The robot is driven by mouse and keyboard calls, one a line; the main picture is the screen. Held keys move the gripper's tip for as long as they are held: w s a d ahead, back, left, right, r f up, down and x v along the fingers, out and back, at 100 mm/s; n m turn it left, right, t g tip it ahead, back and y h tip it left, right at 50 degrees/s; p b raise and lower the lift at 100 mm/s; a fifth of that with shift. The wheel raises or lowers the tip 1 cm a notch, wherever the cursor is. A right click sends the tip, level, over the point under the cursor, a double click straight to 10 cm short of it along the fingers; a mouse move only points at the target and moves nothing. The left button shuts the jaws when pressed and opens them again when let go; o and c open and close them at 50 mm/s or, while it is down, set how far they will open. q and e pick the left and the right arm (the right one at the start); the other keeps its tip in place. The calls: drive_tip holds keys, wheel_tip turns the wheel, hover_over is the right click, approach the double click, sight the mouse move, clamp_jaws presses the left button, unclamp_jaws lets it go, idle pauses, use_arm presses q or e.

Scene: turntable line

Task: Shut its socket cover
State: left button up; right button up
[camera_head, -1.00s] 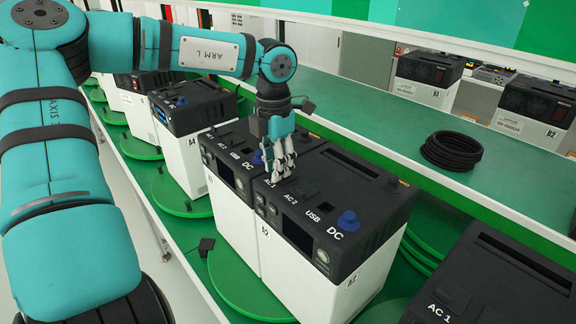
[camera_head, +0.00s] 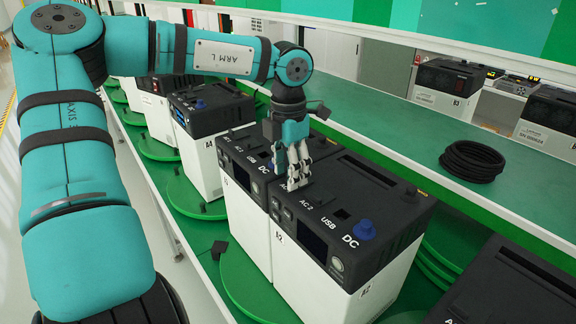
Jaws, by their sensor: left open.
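The power station labelled A2 (camera_head: 318,268) stands on a green turntable, with a black top marked AC 1, AC 2, USB and DC. A blue cap (camera_head: 364,230) sits at its DC socket. My left gripper (camera_head: 292,184) is over the left part of that top, fingers pointing down at the AC 1 area. It is open, with no object visible between its fingers. The fingers hide part of the AC 1 socket, and I cannot tell whether they touch its cover. My right gripper is out of view.
More power stations stand close by, one right behind A2 (camera_head: 236,160), one further back (camera_head: 207,118), and one at lower right (camera_head: 515,290). A coiled black cable (camera_head: 471,161) lies on the green shelf (camera_head: 400,138). The shelf is otherwise mostly clear near it.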

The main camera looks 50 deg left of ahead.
use_arm(q)
wheel_tip(320, 180, up, 12)
drive_tip(key=shift+f, duration=0.15)
drive_tip(key=shift+s, duration=0.1)
idle(0.6)
